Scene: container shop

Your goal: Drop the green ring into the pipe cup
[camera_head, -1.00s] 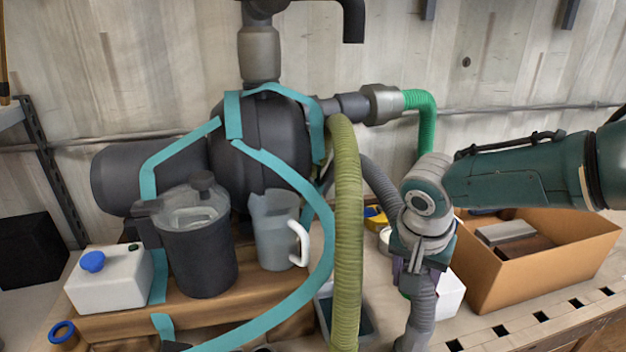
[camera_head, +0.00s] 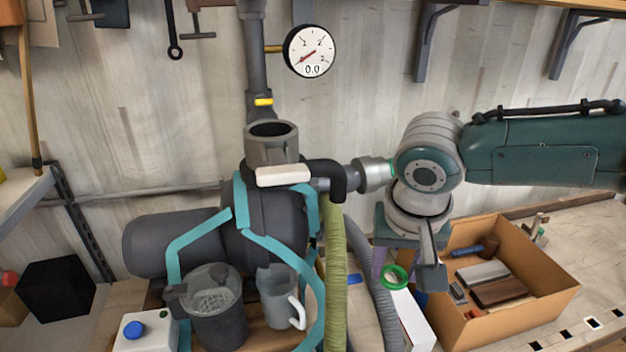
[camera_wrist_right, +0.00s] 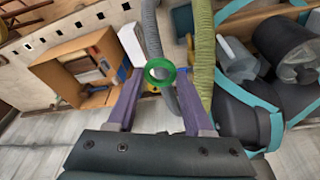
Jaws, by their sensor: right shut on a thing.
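The green ring (camera_head: 387,283) is in my right gripper (camera_head: 402,270), held above the bench beside the grey corrugated hose. In the right wrist view the ring (camera_wrist_right: 159,87) sits between the two purple fingertips (camera_wrist_right: 160,85), which are shut on it. The pipe cup (camera_head: 270,154) is a grey, open-topped cup on the pipework above the dark pump, left of and higher than the gripper. Its opening faces up and a white block-like part shows at its front. The cup is not clearly visible in the wrist view. My left gripper is out of view.
A pressure gauge (camera_head: 309,51) hangs on the wall right of the vertical pipe (camera_head: 258,85). A black elbow pipe (camera_head: 336,180) and an olive hose (camera_head: 334,275) stand between cup and gripper. A cardboard box (camera_head: 520,318) with tools is at right. Jugs stand at lower left.

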